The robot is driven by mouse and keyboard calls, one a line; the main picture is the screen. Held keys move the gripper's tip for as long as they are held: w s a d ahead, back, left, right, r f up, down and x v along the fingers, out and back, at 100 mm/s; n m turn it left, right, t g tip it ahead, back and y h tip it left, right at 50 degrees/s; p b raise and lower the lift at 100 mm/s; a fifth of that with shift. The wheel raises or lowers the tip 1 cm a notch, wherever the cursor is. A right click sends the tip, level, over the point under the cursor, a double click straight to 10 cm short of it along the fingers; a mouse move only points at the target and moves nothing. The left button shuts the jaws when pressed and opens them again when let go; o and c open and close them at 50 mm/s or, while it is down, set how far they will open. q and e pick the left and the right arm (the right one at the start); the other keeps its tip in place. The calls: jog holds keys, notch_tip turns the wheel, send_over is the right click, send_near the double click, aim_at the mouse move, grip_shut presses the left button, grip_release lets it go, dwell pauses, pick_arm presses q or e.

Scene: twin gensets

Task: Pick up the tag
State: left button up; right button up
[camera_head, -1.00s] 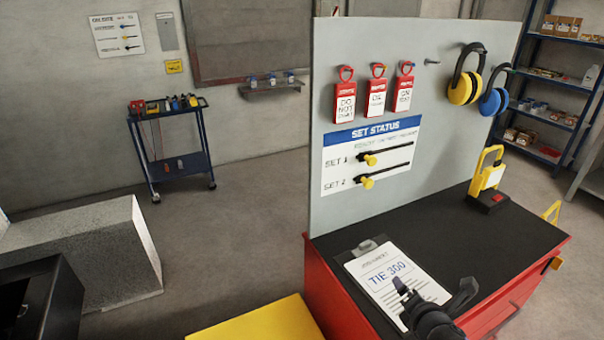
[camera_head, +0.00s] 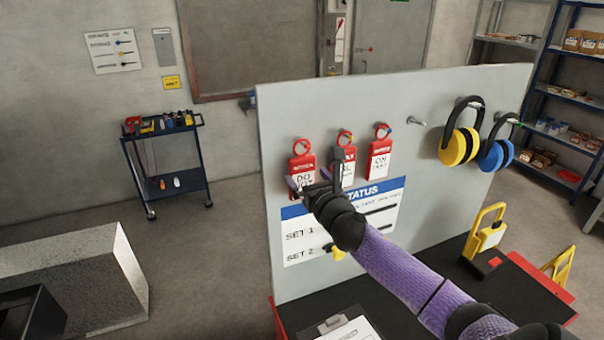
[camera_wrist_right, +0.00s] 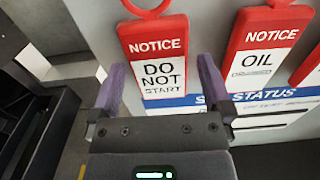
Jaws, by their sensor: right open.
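Three red-and-white tags hang in a row on the grey board (camera_head: 450,200). The left one is the DO NOT START tag (camera_head: 302,160), the middle one is the OIL tag (camera_head: 345,150), and the right one is a third tag (camera_head: 379,155). My right gripper (camera_head: 316,182) is open in front of the lower part of the DO NOT START tag. In the right wrist view, the DO NOT START tag (camera_wrist_right: 160,65) lies ahead between the open purple fingers (camera_wrist_right: 162,90), and the OIL tag (camera_wrist_right: 262,50) is to the right. I cannot tell whether the fingers touch the tag. My left gripper is not in view.
The SET STATUS panel (camera_head: 300,240) is below the tags, partly hidden by my right arm. Yellow (camera_head: 459,145) and blue (camera_head: 495,155) ear defenders hang on the right. A clipboard (camera_head: 345,328) and a yellow lockout-like device (camera_head: 486,232) are on the black bench top.

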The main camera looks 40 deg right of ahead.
aim_at(304, 169)
jog(key=x, duration=0.3)
jog(key=shift+a, duration=0.2)
jog(key=shift+d, duration=0.1)
jog(key=c, duration=0.9)
jog(key=shift+r, duration=0.6)
jog(key=shift+c, duration=0.2)
jog(key=shift+s+r, duration=0.2)
jog(key=shift+s, duration=0.1)
jog(key=v, duration=1.7)
jog(key=shift+s+b, duration=0.25)
jog(key=shift+b, duration=0.1)
jog(key=shift+r, duration=0.15)
